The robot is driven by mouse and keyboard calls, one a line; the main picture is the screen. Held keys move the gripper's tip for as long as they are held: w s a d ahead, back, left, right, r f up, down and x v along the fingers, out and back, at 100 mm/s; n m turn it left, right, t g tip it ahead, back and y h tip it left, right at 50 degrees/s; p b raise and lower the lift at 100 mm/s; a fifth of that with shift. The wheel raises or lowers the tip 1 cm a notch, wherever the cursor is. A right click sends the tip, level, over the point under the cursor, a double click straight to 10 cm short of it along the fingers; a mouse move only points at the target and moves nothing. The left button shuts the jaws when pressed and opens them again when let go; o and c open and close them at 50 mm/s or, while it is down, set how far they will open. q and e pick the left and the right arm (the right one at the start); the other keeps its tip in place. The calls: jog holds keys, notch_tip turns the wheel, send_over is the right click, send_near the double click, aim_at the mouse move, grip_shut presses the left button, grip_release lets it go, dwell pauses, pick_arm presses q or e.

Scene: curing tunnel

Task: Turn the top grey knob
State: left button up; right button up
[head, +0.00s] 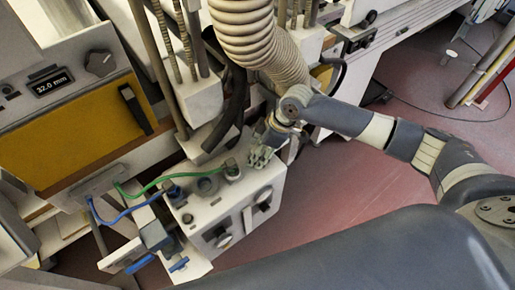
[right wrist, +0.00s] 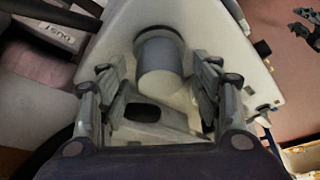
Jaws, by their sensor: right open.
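A round grey knob (right wrist: 160,68) stands out from a pale panel in the right wrist view. My right gripper (right wrist: 152,95) is open, with one finger on each side of the knob and visible gaps between. In the head view my right gripper (head: 262,156) is at the upper right end of a white box (head: 205,212). There it hides whatever lies right under it, so I cannot make out this knob clearly. My left gripper does not clearly show in either view.
A green hose (head: 145,187) and a blue hose (head: 115,218) run to the box top. A thick ribbed duct (head: 255,42) hangs just above my right wrist.

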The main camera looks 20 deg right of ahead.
jog(key=shift+a+f, duration=0.1)
jog(key=shift+f, duration=0.05)
jog(key=shift+c, duration=0.3)
jog(key=c, duration=1)
jog(key=shift+s+r+m+p, duration=0.1)
jog(key=shift+r+m+p, duration=0.15)
jog(key=shift+m+p, duration=0.7)
jog(key=shift+f+t+p, duration=0.1)
jog(key=shift+t+p, duration=0.3)
jog(key=shift+p, duration=0.45)
jog(key=shift+f, duration=0.15)
jog(key=shift+h, duration=0.3)
jog(key=o, duration=1.1)
jog(key=shift+c, duration=0.2)
